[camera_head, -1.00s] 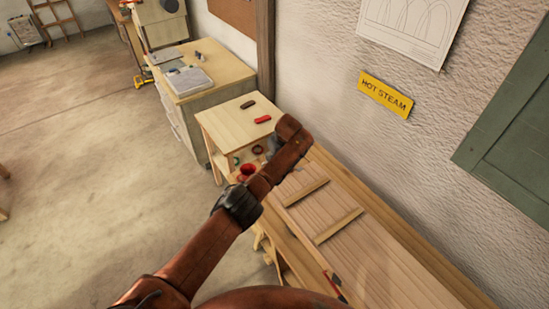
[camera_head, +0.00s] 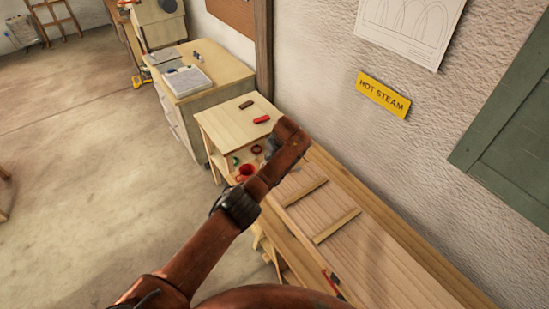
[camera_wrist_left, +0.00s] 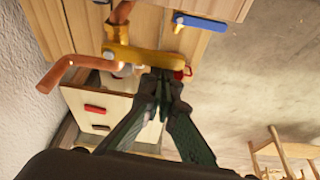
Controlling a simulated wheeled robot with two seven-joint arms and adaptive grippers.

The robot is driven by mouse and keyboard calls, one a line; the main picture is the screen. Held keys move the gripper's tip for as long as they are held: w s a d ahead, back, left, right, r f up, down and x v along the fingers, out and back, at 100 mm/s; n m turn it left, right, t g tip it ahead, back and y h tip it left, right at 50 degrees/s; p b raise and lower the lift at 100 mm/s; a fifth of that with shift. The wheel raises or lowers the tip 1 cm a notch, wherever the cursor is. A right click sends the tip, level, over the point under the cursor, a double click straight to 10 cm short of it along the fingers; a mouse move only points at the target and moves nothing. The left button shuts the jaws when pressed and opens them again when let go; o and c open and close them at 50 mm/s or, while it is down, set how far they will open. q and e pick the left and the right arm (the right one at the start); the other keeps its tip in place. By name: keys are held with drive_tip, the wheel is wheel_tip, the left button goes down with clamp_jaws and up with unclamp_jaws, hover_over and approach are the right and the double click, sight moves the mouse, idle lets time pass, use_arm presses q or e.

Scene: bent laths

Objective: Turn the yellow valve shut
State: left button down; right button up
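The yellow valve lever (camera_wrist_left: 142,58) shows in the left wrist view, on a brass body (camera_wrist_left: 117,32) with a copper pipe (camera_wrist_left: 70,68) bent off to the left. My left gripper (camera_wrist_left: 162,78) has its dark fingertips drawn close together at the right half of the lever, overlapping its lower edge in the picture. Whether they touch or pinch it I cannot tell. In the head view my left arm crosses the middle and the valve cannot be made out. My right gripper is not in view.
A blue lever (camera_wrist_left: 200,22) lies right of the yellow one. A yellow HOT STEAM sign (camera_head: 383,95) hangs on the wall. A wooden bench (camera_head: 375,260) runs along it. A small stand (camera_head: 235,125) holds a red block (camera_head: 261,119). A red mug (camera_head: 245,171) sits below.

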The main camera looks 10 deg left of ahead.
use_arm(q)
drive_tip(key=shift+s+a+p, duration=0.35)
drive_tip(key=shift+a+p, duration=0.15)
drive_tip(key=shift+p, duration=0.5)
